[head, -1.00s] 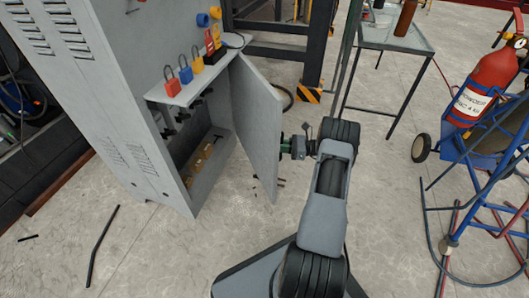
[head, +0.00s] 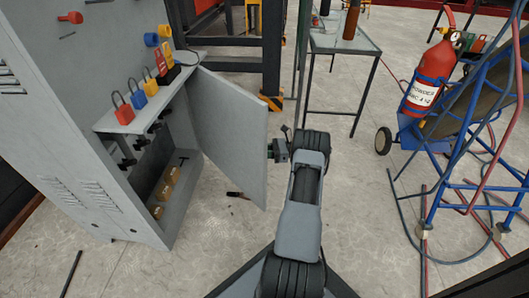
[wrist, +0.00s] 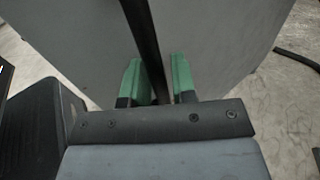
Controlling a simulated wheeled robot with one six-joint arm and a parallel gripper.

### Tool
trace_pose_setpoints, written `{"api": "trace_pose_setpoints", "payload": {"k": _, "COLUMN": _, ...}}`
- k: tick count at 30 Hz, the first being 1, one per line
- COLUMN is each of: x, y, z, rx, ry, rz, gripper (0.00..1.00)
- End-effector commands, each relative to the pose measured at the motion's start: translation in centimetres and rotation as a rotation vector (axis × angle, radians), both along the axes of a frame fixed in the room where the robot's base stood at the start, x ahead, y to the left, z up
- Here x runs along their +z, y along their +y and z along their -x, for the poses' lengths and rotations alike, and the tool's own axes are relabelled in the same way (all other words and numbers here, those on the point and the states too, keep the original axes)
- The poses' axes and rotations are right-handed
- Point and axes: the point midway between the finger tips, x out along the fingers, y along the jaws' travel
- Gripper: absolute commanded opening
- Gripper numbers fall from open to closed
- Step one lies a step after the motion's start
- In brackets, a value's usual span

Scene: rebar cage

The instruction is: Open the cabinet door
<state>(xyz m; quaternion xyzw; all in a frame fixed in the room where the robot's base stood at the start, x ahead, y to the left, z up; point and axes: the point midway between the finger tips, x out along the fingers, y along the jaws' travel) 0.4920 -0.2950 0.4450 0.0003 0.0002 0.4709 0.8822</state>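The grey cabinet (head: 85,160) stands at the left of the head view. Its door (head: 232,130) stands open, swung outward to the right, and the inside shows. My gripper (head: 279,151) is at the door's outer face, near its free edge. The grey door panel (wrist: 215,50) lies behind the handle. The exact finger contact is partly hidden.
Colored padlocks (head: 140,97) sit on the cabinet's shelf; boxes (head: 168,182) stand inside below. A screwdriver-like tool (head: 238,195) lies on the floor beneath the door. A table (head: 345,42), a red fire extinguisher (head: 428,82) and a blue trolley (head: 465,125) stand to the right.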

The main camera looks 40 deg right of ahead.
Motion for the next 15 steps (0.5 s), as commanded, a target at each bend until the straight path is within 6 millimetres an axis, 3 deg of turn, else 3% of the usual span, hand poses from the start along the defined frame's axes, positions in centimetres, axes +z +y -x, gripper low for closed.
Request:
{"api": "trace_pose_setpoints", "payload": {"k": 4, "x": 0.0, "y": -0.2, "z": 0.1, "rx": -0.004, "ry": 0.0, "rz": 0.0, "gripper": 0.39}}
{"api": "trace_pose_setpoints", "payload": {"k": 15, "x": 0.2, "y": -1.2, "z": 0.8, "rx": -0.008, "ry": -0.002, "rz": 0.0, "gripper": 0.39}}
